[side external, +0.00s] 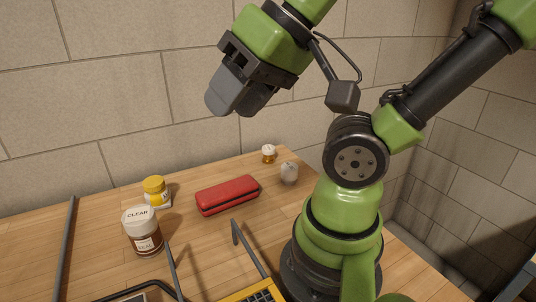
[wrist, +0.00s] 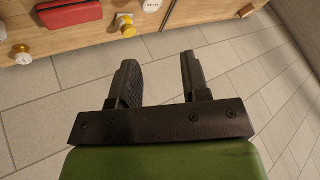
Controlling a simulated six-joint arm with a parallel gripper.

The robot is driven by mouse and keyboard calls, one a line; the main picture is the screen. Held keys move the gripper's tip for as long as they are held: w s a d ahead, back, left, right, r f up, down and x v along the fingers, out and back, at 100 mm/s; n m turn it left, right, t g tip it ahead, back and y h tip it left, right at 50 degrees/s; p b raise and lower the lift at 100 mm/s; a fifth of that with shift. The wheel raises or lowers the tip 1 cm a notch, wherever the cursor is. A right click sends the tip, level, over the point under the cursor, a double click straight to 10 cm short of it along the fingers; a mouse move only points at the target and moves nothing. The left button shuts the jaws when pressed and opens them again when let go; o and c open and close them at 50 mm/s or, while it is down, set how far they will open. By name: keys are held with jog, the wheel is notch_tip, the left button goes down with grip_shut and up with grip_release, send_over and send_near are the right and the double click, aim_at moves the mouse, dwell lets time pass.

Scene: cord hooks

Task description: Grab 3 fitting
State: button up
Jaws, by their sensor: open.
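No piece marked as a 3 fitting can be made out in either view. My gripper (side external: 234,98) is raised high above the table in the side view, in front of the block wall. In the wrist view my gripper (wrist: 158,64) has its two fingers apart with nothing between them, only tiled floor beyond. Grey rods stand at the front of the table in the side view, including a bent one (side external: 250,250) beside my base. What they belong to is cut off by the lower edge.
The wooden table (side external: 205,238) holds a red case (side external: 226,195), a brown jar with a white lid (side external: 143,236), a yellow jar (side external: 157,193), an amber bottle (side external: 268,156) and a whitish translucent item (side external: 289,174). A yellow-and-black object (side external: 258,293) is partly cut off at the front.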

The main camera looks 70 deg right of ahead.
jog(key=o, duration=0.6)
jog(key=w+d+n+g+h, duration=0.25)
jog(key=w+d+n, duration=0.25)
jog(key=w+d, duration=0.3)
jog(key=n+g+h, duration=0.4)
jog(key=n+g, duration=0.2)
jog(key=n, duration=0.8)
send_near(268, 147)
jog(key=f, duration=0.2)
jog(key=shift+n, duration=0.3)
jog(key=x, duration=0.4)
jog(key=shift+s+d+r, duration=0.15)
jog(key=shift+s+d, duration=0.1)
jog(key=shift+d, duration=0.05)
jog(key=shift+x, duration=3.15)
